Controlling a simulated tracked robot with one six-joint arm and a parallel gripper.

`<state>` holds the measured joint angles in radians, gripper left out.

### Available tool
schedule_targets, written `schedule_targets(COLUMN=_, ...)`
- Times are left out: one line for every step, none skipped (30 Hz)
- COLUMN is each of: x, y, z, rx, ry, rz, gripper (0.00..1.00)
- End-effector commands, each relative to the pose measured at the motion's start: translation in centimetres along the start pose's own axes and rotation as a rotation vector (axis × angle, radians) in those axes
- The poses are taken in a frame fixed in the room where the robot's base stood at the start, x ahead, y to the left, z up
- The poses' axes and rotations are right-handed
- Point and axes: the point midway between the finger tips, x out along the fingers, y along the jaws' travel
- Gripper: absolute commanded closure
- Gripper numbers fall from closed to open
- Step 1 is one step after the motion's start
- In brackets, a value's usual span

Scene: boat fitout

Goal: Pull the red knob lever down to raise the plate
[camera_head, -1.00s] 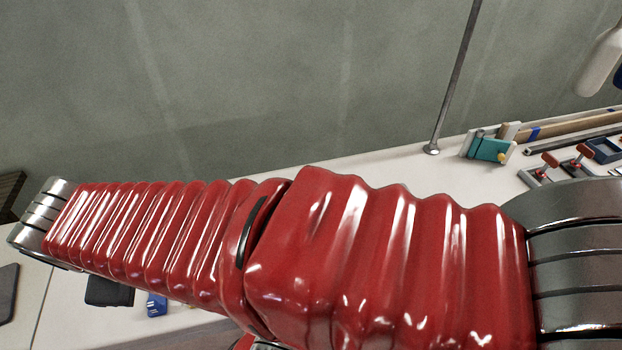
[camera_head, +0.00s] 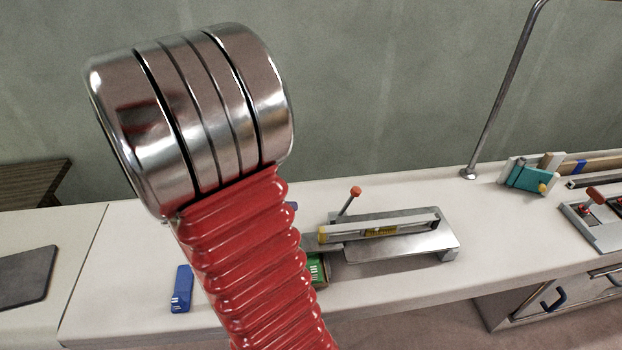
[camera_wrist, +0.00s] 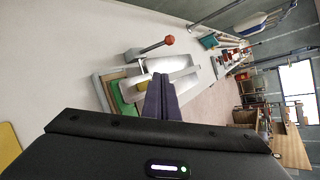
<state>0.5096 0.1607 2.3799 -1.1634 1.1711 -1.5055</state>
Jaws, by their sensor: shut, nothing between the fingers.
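The red knob (camera_head: 355,190) tops a thin lever that stands up, tilted slightly right, at the left rear of a metal device on the white bench. The device has a bar (camera_head: 385,230) with a yellow label and a flat silver plate (camera_head: 420,246). In the wrist view the red knob (camera_wrist: 169,40) is at the end of a grey lever, beyond my gripper (camera_wrist: 161,80). My dark fingers are together and empty, in front of the silver plate and apart from the knob. My gripper is outside the head view.
A blue box (camera_head: 181,288) and a green box (camera_head: 316,270) are on the bench near the device. A metal post (camera_head: 490,120) rises at the back right. Red-handled clamps (camera_head: 594,195) stand farther right. The bench between post and device is clear.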

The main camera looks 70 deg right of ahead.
Motion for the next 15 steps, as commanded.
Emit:
schedule_targets(x=1.4, y=0.0, z=0.2, rx=-0.090, ry=-0.012, rz=-0.035, gripper=1.00)
schedule_targets(x=2.1, y=0.1, z=0.5, rx=-0.144, ry=-0.021, rz=-0.053, gripper=1.00)
schedule_targets(x=3.0, y=0.1, z=0.8, rx=-0.216, ry=-0.033, rz=-0.076, gripper=1.00)
schedule_targets(x=3.7, y=0.1, z=0.9, rx=-0.267, ry=-0.040, rz=-0.092, gripper=1.00)
schedule_targets(x=4.3, y=0.1, z=1.1, rx=-0.314, ry=-0.046, rz=-0.108, gripper=1.00)
schedule_targets(x=5.0, y=0.2, z=1.3, rx=-0.373, ry=-0.054, rz=-0.125, gripper=1.00)
schedule_targets(x=5.5, y=0.3, z=1.5, rx=-0.412, ry=-0.059, rz=-0.136, gripper=1.00)
schedule_targets(x=5.9, y=0.3, z=1.6, rx=-0.447, ry=-0.062, rz=-0.146, gripper=1.00)
schedule_targets(x=6.4, y=0.4, z=1.7, rx=-0.487, ry=-0.067, rz=-0.157, gripper=1.00)
schedule_targets(x=6.7, y=0.4, z=1.8, rx=-0.509, ry=-0.069, rz=-0.164, gripper=1.00)
schedule_targets(x=6.9, y=0.5, z=1.8, rx=-0.528, ry=-0.072, rz=-0.169, gripper=1.00)
schedule_targets(x=7.1, y=0.5, z=1.9, rx=-0.545, ry=-0.074, rz=-0.174, gripper=1.00)
schedule_targets(x=7.2, y=0.5, z=1.9, rx=-0.554, ry=-0.074, rz=-0.177, gripper=1.00)
schedule_targets(x=7.2, y=0.5, z=1.9, rx=-0.560, ry=-0.075, rz=-0.178, gripper=1.00)
schedule_targets(x=7.2, y=0.5, z=1.9, rx=-0.564, ry=-0.076, rz=-0.179, gripper=1.00)
